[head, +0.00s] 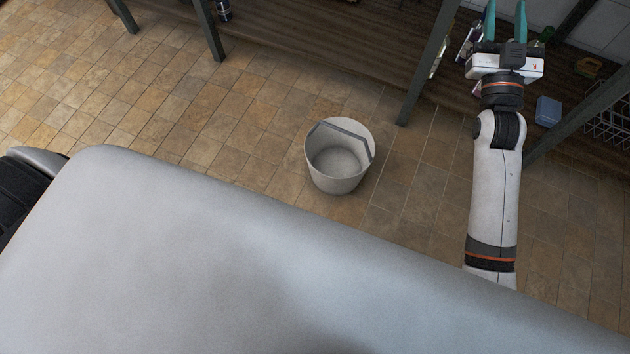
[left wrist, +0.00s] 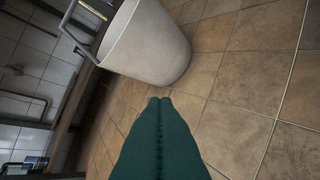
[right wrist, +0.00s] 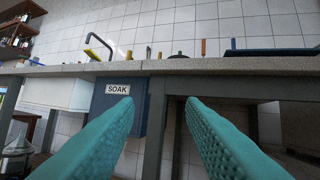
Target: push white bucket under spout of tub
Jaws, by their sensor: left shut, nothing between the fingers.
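The white bucket (head: 334,182) stands upright on the tiled floor in the head view, its grey handle resting across its rim. It also shows tilted by the camera angle in the left wrist view (left wrist: 150,45). My left gripper (left wrist: 160,100) is shut and empty, low near the floor, with its tips pointing toward the bucket's base; contact cannot be told. It is hidden in the head view. My right gripper (head: 505,10) is open and empty, over by the shelving. In the right wrist view a blue tub (right wrist: 112,105) labelled SOAK sits at a counter; I cannot make out a spout.
Dark metal legs (head: 428,65) and a wooden low shelf (head: 300,40) run behind the bucket. A wire rack (head: 608,125) and a small blue box (head: 548,111) are at right. Open tiled floor (head: 230,125) lies left of the bucket.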

